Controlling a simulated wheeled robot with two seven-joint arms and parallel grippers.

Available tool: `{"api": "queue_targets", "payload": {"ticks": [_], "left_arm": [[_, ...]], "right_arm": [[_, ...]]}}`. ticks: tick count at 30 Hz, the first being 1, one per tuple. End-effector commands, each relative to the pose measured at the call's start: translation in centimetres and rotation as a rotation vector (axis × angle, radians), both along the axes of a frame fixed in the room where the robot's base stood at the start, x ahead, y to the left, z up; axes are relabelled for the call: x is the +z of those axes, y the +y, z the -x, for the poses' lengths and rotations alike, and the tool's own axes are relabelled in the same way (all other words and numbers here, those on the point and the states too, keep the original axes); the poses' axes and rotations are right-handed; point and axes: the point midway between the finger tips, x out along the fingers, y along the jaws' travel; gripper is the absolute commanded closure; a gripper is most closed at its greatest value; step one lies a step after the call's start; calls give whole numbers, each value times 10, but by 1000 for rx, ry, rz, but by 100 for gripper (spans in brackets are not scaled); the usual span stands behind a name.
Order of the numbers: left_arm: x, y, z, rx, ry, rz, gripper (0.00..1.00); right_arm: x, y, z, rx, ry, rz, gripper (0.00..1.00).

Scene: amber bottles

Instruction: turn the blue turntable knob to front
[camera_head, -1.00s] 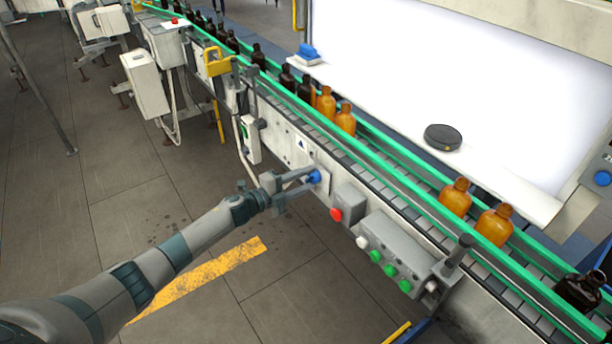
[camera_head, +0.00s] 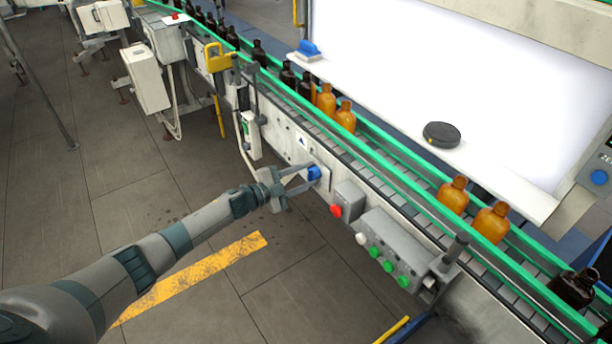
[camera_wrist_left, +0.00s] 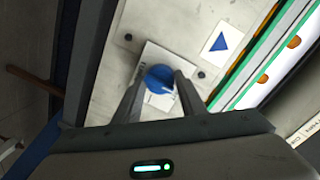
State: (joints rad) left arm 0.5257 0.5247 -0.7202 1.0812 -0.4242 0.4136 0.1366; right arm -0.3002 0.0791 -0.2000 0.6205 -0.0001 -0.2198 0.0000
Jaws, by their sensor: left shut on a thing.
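The blue turntable knob (camera_head: 314,173) sits on a pale plate on the side panel of the conveyor. In the left wrist view the blue knob (camera_wrist_left: 158,79) shows between the fingers, on a white label plate. My left gripper (camera_head: 308,178) reaches in from the left with its fingertips at the knob, one on each side. In the left wrist view my left gripper (camera_wrist_left: 159,85) is shut on the knob. The fingers hide part of the knob's sides. My right gripper is not in view.
A red button (camera_head: 336,211) and a grey control box (camera_head: 395,250) with green buttons lie just right of the knob. Amber bottles (camera_head: 453,195) and dark bottles stand on the conveyor above.

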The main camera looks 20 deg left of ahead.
Motion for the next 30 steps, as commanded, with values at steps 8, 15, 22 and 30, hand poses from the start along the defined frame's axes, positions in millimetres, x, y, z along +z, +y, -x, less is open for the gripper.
{"api": "queue_targets", "payload": {"ticks": [8,15,22,30], "left_arm": [[1,1,-1,2,-2,-1,45],[0,1,0,1,-2,-2,45],[0,7,7,2,-2,-3,45],[1,28,34,1,-1,-4,45]], "right_arm": [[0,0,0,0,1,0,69],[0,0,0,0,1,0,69],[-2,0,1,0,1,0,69],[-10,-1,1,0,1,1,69]]}}
